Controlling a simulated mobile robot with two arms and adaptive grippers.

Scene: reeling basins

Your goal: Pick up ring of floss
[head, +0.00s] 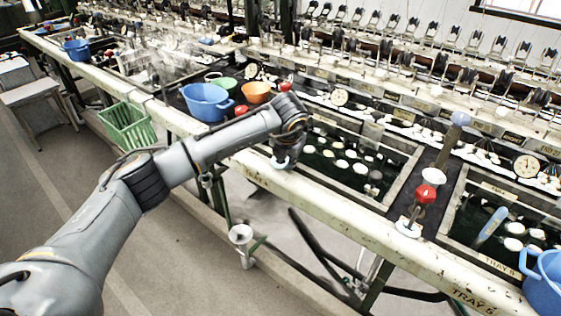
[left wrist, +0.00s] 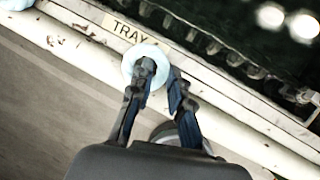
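A white ring of floss (left wrist: 131,66) lies on the pale front beam beside the "TRAY" label in the left wrist view. It shows as a small white patch (head: 279,165) in the head view, partly hidden by my gripper. My left gripper (left wrist: 160,68) points down at the ring, its fingers parted. The left fingertip overlaps the ring's hole, and the ring's right side lies between the fingertips. I cannot tell whether they touch it. In the head view the left gripper (head: 285,160) is low over the beam. My right gripper is not in view.
Behind the beam (head: 340,212) are dark water basins with white cocoons (head: 342,164). Blue (head: 207,103), green and orange bowls stand to the left. Another white ring (head: 408,229) lies near a red knob (head: 426,194) at right. A green crate (head: 127,127) hangs at left.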

